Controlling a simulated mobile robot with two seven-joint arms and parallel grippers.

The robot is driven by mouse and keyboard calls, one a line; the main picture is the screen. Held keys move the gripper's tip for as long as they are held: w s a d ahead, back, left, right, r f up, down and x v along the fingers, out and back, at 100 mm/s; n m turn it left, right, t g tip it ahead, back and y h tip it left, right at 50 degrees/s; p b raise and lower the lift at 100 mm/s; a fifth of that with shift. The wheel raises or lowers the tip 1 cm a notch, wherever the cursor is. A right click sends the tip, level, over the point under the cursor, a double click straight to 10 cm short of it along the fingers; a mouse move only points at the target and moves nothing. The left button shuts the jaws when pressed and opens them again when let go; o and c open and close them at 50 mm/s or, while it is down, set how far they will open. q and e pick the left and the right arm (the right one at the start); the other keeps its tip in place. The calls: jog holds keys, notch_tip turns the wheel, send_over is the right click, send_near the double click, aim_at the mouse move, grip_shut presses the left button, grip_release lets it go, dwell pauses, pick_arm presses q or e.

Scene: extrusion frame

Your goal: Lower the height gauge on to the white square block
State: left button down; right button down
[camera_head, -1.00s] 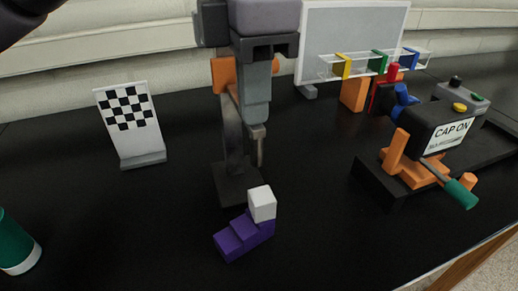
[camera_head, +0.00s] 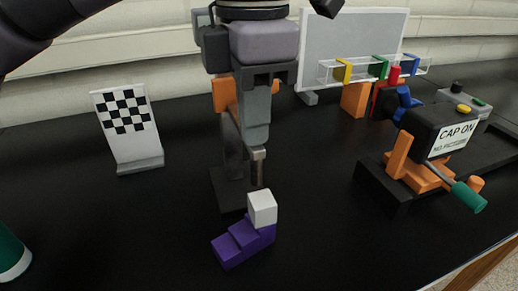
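The height gauge stands on the black table, with a dark upright (camera_head: 229,150) and an orange slider part (camera_head: 222,97). My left gripper (camera_head: 255,135) comes down from above, seen nearly edge-on, with its fingers at the slider. It appears shut on the gauge's slider; the grip itself is partly hidden. A thin metal tip (camera_head: 258,168) points down below the fingers. The white square block (camera_head: 262,208) sits on the top step of a purple stepped block (camera_head: 243,243). The tip ends close to the block's top; I cannot tell whether they touch. My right gripper is not in view.
A checkered board (camera_head: 127,120) stands at left, a green cylinder (camera_head: 8,255) at the near left edge. At right is an orange and black fixture (camera_head: 425,150) with a CAP ON label. A grey panel (camera_head: 350,45) and clear rack stand behind.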

aim_at(254, 149)
pick_arm(q)
jog(key=shift+f+b, duration=0.45)
jog(key=shift+f, duration=0.3)
jog(key=shift+f+b, duration=1)
jog(key=shift+f, duration=0.35)
jog(key=shift+r, duration=0.15)
